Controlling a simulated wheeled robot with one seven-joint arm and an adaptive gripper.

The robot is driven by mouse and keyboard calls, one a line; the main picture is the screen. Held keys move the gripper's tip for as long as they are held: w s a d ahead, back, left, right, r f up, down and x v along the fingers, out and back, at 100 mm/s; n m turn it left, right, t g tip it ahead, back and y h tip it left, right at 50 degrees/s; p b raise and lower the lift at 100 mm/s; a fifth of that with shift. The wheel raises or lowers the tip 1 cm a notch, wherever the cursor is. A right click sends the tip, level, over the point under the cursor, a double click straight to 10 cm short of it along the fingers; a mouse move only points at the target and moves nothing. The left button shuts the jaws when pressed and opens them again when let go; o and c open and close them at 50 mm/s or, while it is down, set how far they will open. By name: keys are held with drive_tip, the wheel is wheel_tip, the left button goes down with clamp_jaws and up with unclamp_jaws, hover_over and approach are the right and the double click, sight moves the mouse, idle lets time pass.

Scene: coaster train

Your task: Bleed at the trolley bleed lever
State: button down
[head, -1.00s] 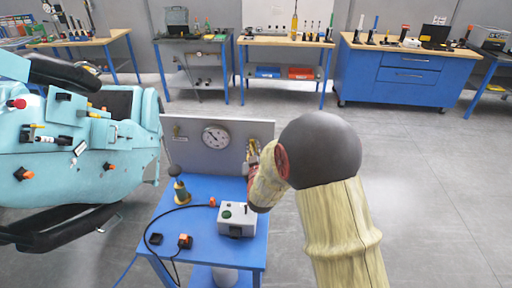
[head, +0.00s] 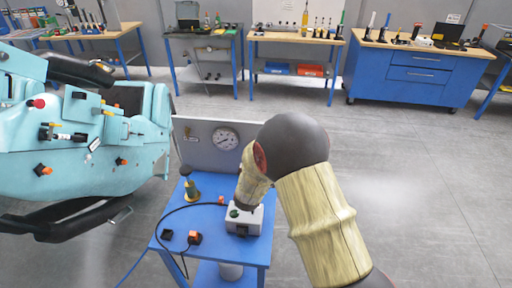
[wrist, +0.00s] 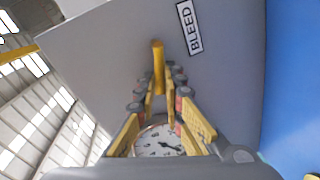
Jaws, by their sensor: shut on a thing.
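The yellow bleed lever (wrist: 157,52) stands out from the trolley's grey panel (wrist: 110,50), beside a white label reading BLEED (wrist: 189,27) in the wrist view. My gripper (wrist: 159,80) is shut on the lever, with a yellow-padded finger on either side of it. The round pressure gauge (wrist: 158,142) shows beyond the fingers, partly covered by them. In the head view the gauge (head: 225,138) is on the panel (head: 190,150) of the blue trolley (head: 165,225). My arm hides the lever and the fingertips there.
On the trolley top are a grey control box (head: 243,220), a brass-and-green fitting (head: 190,187), an orange-and-black connector (head: 194,238) and a black cable. A large teal coaster car (head: 70,165) stands close on the left. Workbenches line the back wall. The floor on the right is clear.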

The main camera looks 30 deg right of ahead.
drive_tip(key=shift+w+a+f+n+g+h+p, duration=0.15)
drive_tip(key=shift+f+n+p, duration=0.2)
drive_tip(key=shift+n+p, duration=0.35)
drive_tip(key=shift+s+a+f+n+g+h+p, duration=0.15)
drive_tip(key=shift+f+n+p, duration=0.15)
drive_tip(key=shift+n+p, duration=0.4)
drive_tip(key=shift+w+d, duration=0.1)
drive_tip(key=c, duration=2)
unclamp_jaws()
drive_tip(key=shift+o, duration=0.5)
drive_tip(key=v, duration=1.2)
drive_tip(key=shift+w, duration=0.1)
